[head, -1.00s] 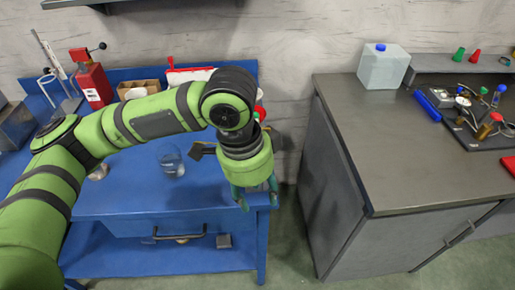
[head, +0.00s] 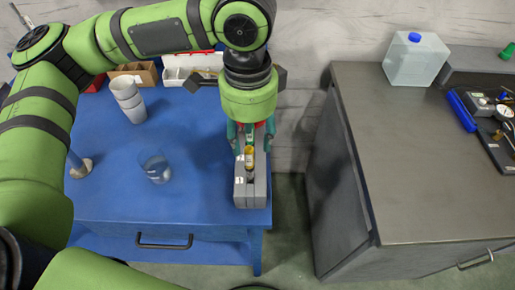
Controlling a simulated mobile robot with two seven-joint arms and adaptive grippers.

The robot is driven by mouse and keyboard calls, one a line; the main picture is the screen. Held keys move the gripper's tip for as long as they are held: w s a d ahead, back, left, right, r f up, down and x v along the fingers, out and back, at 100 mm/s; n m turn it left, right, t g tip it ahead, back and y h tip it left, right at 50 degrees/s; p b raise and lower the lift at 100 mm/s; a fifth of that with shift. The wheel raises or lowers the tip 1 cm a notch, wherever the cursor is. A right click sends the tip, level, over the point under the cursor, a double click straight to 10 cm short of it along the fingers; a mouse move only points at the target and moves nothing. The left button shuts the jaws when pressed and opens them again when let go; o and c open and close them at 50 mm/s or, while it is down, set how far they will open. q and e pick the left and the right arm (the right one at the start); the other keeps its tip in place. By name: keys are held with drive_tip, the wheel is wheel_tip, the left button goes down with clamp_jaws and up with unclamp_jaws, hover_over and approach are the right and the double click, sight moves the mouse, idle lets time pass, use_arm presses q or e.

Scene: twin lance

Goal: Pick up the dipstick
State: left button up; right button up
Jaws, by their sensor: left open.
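My left gripper (head: 250,140) is open and points down over the right end of the blue bench. Its teal fingers are on either side of the far part of a grey slotted block (head: 251,192). A small amber-yellow item (head: 249,158), like a vial, stands upright in the block's slot, just below and in front of the fingers. I cannot tell whether the fingers touch anything. I cannot clearly make out a dipstick; the gripper hides part of the block. My right gripper is not in view.
The blue bench (head: 185,205) also holds a clear glass (head: 155,168), stacked grey cups (head: 128,100), and a cardboard box (head: 135,74). A gap separates it from the grey counter (head: 410,160), where a translucent jug (head: 415,60) stands. The bench's front middle is clear.

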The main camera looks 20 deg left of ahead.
sight(249, 159)
use_arm(q)
drive_tip(key=f, duration=0.1)
drive_tip(key=s+f, duration=0.1)
drive_tip(key=shift+s+a+f+p, duration=0.1)
drive_tip(key=shift+f+p, duration=0.25)
wheel_tip(249, 159, down, 4)
drive_tip(key=shift+r, duration=0.25)
drive_tip(key=shift+w+f, duration=0.15)
drive_tip(key=shift+w, duration=0.1)
drive_tip(key=shift+s, duration=0.1)
clamp_jaws()
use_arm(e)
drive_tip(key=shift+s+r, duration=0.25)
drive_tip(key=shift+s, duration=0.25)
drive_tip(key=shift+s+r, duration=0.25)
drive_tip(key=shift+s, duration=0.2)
